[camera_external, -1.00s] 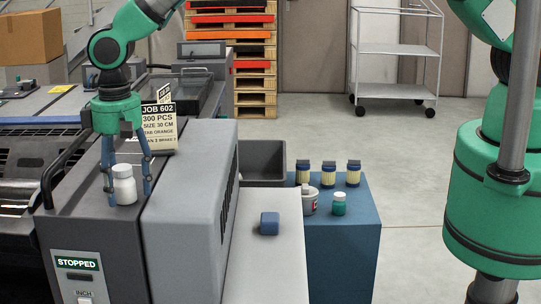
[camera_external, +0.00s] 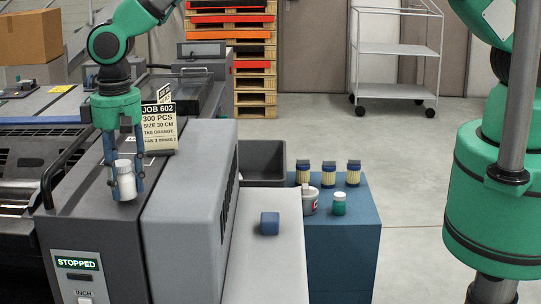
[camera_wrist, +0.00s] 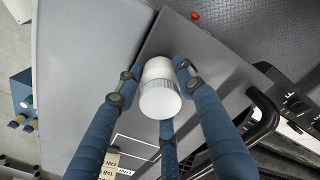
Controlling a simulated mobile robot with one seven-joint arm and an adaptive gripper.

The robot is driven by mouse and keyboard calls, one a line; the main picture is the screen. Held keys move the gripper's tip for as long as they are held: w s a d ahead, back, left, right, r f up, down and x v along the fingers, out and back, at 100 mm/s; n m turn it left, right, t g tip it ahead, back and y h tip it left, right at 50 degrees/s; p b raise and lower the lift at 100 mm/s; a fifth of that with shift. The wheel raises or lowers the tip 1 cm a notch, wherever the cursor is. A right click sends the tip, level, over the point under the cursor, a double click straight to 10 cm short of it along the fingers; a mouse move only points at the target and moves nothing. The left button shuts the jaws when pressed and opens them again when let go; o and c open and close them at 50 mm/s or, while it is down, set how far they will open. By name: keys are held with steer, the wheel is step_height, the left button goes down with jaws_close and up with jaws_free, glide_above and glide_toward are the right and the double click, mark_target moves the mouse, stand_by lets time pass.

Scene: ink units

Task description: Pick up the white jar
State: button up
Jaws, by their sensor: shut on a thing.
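The white jar (camera_external: 125,181) has a white ribbed lid and stands on the grey top of the machine, left in the external view. My gripper (camera_external: 126,178) points down over it, with blue fingers closed in around its sides. In the wrist view the jar (camera_wrist: 160,88) sits between the fingertips of my gripper (camera_wrist: 157,76), lid toward the camera. The fingers touch the jar on its sides. Its underside is hidden, so I cannot tell whether it is clear of the surface.
A grey machine cover (camera_external: 190,215) rises just right of the jar. A job sign (camera_external: 160,128) stands behind it. A black handle (camera_external: 62,165) is on the left. A blue block (camera_external: 269,223) lies on a white surface. Several small jars stand on a blue cabinet (camera_external: 352,215).

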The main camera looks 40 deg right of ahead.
steer(key=shift+r, duration=0.5)
steer(key=shift+s+d+r, duration=0.15)
steer(key=shift+r, duration=0.7)
steer(key=s+d, duration=0.3)
steer(key=d, duration=0.1)
steer(key=s+d+r+b, duration=0.1)
steer(key=s+d, duration=0.2)
steer(key=d, duration=0.1)
steer(key=s+d, duration=0.4)
steer(key=shift+r, duration=0.2)
steer(key=shift+a, duration=0.1)
